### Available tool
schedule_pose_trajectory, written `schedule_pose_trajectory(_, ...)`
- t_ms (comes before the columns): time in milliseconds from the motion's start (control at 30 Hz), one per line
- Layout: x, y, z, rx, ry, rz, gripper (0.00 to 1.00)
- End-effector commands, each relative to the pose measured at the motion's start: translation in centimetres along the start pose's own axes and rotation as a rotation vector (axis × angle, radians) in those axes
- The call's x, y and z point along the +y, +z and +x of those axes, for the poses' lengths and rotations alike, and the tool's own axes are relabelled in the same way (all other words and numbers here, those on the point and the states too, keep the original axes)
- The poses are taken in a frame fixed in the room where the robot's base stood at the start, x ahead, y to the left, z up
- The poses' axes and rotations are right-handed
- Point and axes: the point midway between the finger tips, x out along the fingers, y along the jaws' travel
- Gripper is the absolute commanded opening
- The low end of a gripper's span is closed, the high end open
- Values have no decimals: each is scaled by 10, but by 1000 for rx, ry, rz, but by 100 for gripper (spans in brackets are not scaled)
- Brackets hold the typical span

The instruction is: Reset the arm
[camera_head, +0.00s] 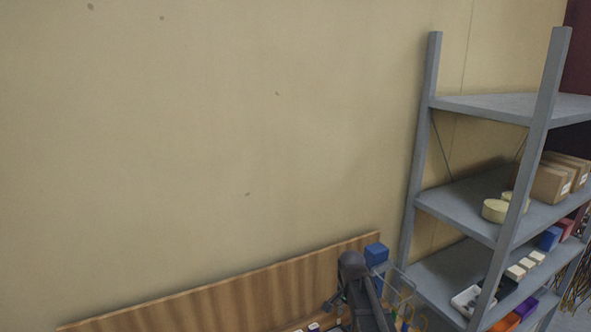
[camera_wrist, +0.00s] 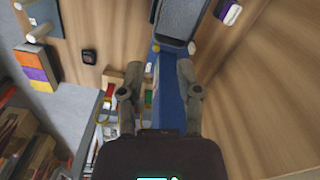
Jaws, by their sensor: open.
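My gripper (camera_wrist: 159,68) shows in the wrist view with its two fingers spread wide apart. It is open, and nothing is held between the fingers. A blue strip-like surface (camera_wrist: 171,95) lies beyond the gap between them, apart from the fingers as far as I can tell. In the head view a dark grey part of my arm (camera_head: 355,285) rises at the bottom, in front of the wooden panel. The rest of the arm is cut off by the lower edge.
A grey metal rack (camera_head: 480,105) stands at the right with boxes, round tins and small blocks. A wooden panel (camera_head: 230,290) runs along the wall. A blue box (camera_head: 376,253) and a clear bin (camera_head: 397,283) sit close beside my arm. The wall above is clear.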

Motion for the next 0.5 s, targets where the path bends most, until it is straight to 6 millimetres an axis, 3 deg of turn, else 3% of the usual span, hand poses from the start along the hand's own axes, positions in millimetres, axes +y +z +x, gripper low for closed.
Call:
schedule_pose_trajectory(33,14,11,19,0,0,-54,44)
schedule_pose_trajectory(500,90,72,97,0,1,-604,44)
